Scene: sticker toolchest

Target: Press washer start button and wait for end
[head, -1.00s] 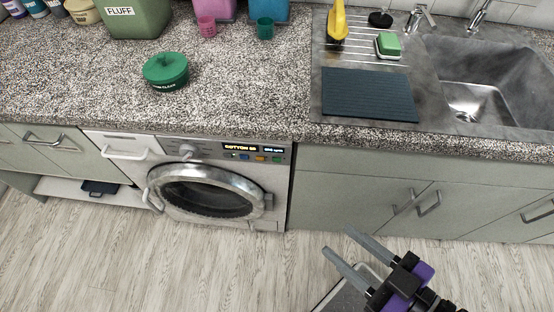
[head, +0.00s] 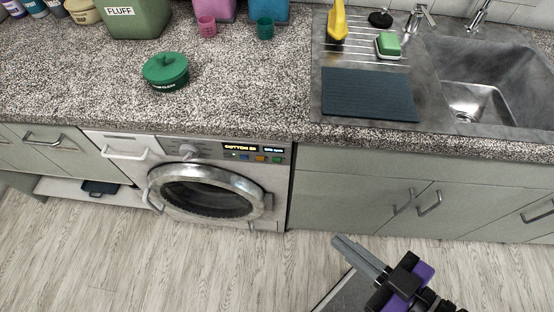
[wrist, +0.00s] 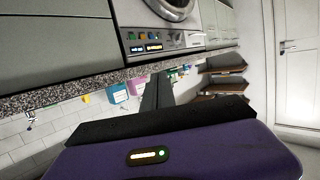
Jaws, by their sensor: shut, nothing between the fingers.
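The washer (head: 215,215) is built in under the counter, left of centre in the head view, with its round door closed. Its panel has a lit display (head: 240,148) and a row of small coloured buttons (head: 260,158) below it, with a dial (head: 187,152) to the left. The washer panel (wrist: 155,42) also shows at the top of the wrist view, turned over. My gripper (head: 343,244) is at the lower right in the head view, over the floor in front of the washer and right of it. Its fingers are together and empty, apart from the washer.
The speckled counter (head: 230,85) runs above the washer and holds a green round tub (head: 166,71). A sink (head: 485,85) is at the right. Grey cabinets (head: 360,195) stand right of the washer. The wooden floor (head: 200,265) in front is clear.

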